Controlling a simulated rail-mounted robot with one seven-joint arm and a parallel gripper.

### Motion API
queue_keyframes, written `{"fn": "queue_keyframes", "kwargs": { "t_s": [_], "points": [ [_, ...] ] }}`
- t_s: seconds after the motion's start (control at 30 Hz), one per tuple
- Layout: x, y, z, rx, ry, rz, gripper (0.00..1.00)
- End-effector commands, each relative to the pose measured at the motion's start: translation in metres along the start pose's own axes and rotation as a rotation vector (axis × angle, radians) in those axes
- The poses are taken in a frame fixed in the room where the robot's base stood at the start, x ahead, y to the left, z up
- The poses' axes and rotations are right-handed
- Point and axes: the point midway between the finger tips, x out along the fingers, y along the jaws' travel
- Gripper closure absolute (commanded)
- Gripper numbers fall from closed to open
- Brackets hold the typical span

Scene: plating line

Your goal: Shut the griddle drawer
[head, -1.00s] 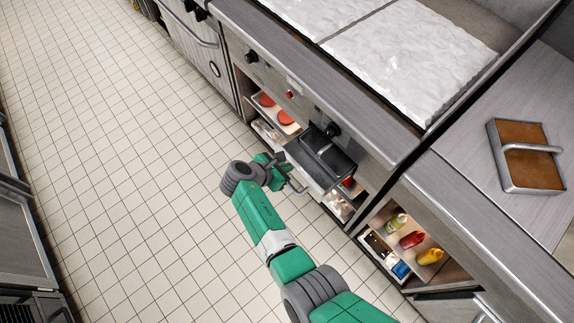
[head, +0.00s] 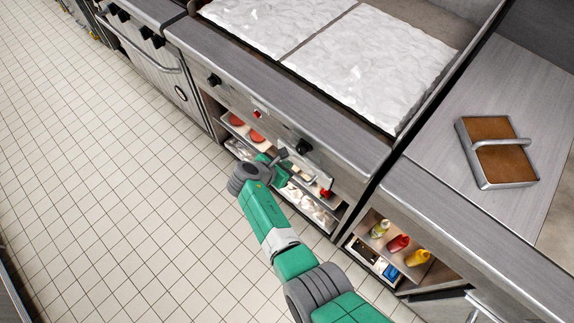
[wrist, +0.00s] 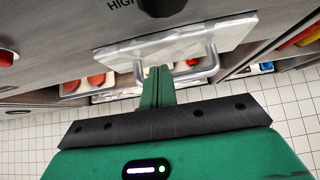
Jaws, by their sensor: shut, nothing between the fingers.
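The griddle drawer (head: 318,158) sits below the griddle's front panel, and its open inside no longer shows in the head view. Its pale front (wrist: 185,42) fills the upper middle of the wrist view and looks about level with the panel. A bar handle (wrist: 213,62) stands out from this front. My gripper (head: 281,155) is shut and empty at the drawer front. Its fingertips (wrist: 157,70) are at the handle, close to the front; I cannot tell if they touch it. My gripper hides part of the drawer front in the head view.
Shelves below hold red patties (head: 256,136) on a tray and pale items (head: 310,205). A cubby at right holds sauce bottles (head: 398,243). A griddle press (head: 498,152) lies on the right counter. The tiled floor (head: 110,200) at left is clear.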

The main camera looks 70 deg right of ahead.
Motion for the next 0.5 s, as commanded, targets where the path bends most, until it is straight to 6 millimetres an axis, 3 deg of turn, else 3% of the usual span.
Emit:
{"fn": "queue_keyframes", "kwargs": {
  "t_s": [0.27, 0.43, 0.5],
  "points": [
    [-0.004, 0.000, -0.002, -0.001, 0.000, 0.001, 1.00],
    [-0.033, 0.000, -0.023, -0.005, -0.001, 0.002, 1.00],
    [-0.055, 0.000, -0.021, 0.000, -0.001, 0.003, 1.00]
  ]
}}
